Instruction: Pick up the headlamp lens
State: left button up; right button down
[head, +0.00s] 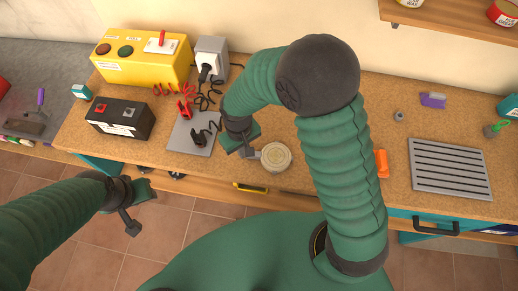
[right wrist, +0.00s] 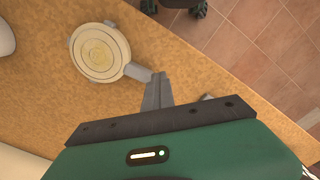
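The headlamp lens (head: 276,157) is a round cream disc with a yellowish ringed centre, near the front edge of the worktop. In the right wrist view the lens (right wrist: 100,52) lies at the upper left, with a small tab on its rim. My right gripper (head: 254,154) is just left of the lens in the head view. In the wrist view its grey fingers (right wrist: 157,88) reach beside the lens rim, and a short grey piece meets the rim. Whether they grip it is unclear. My left gripper (head: 133,228) hangs over the floor, away from the lens.
A black battery (head: 120,118), a yellow switch box (head: 142,57) and a grey plate (head: 192,137) with clamps and cables stand left. An orange item (head: 381,163) and a slotted grey tray (head: 449,168) are right. My right arm hides some worktop.

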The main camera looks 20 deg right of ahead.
jog(key=c, duration=2.1)
grip_release()
jog(key=shift+d+r, duration=0.15)
jog(key=shift+c, duration=0.2)
jog(key=o, duration=1.2)
jog(key=shift+a, duration=0.3)
jog(key=o, duration=0.5)
jog(key=shift+d, duration=0.2)
